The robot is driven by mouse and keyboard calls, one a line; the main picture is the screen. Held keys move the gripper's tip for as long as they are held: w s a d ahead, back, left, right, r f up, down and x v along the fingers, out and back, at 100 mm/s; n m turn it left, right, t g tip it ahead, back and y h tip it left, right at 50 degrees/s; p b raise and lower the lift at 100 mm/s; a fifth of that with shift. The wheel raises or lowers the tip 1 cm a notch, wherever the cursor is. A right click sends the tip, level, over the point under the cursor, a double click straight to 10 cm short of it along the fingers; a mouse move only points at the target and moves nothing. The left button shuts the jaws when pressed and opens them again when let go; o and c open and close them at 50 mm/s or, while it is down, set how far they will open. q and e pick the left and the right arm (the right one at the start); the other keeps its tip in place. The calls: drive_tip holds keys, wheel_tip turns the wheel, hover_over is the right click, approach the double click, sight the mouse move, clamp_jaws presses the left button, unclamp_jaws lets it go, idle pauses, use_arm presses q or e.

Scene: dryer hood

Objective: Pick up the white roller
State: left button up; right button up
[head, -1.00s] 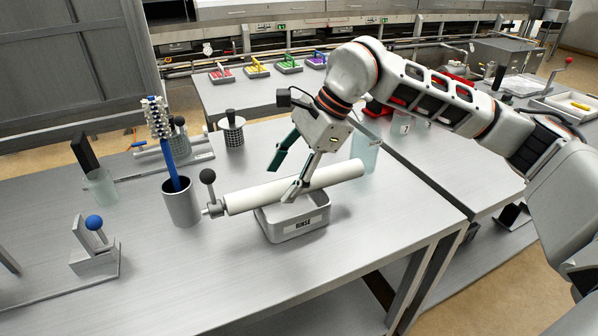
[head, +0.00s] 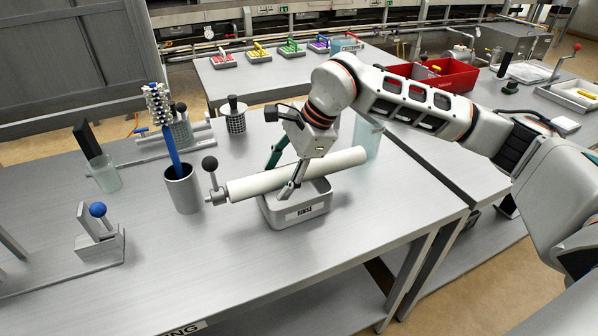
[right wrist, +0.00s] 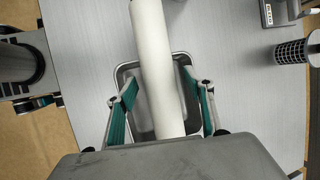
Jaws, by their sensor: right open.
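The white roller (head: 250,187) lies across the top of the grey tray marked RINSE (head: 308,211), with a metal end and a dark knob at its left. My right gripper (head: 279,179) is open over the roller's middle, one finger on the near side and one on the far side. In the right wrist view the roller (right wrist: 155,60) runs between the two green-padded fingers of the gripper (right wrist: 163,100), with gaps on both sides. The tray (right wrist: 183,60) shows beneath it. My left gripper is not in view.
A grey cup (head: 181,190) holding a blue-handled brush (head: 166,130) stands near the roller's knob end. A clear container (head: 367,137) stands behind its right end. A blue-knobbed metal fixture (head: 98,225) is at left. The front of the table is clear.

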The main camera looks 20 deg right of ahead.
clamp_jaws()
drive_tip(key=shift+r, duration=0.1)
drive_tip(key=shift+w+r, duration=0.1)
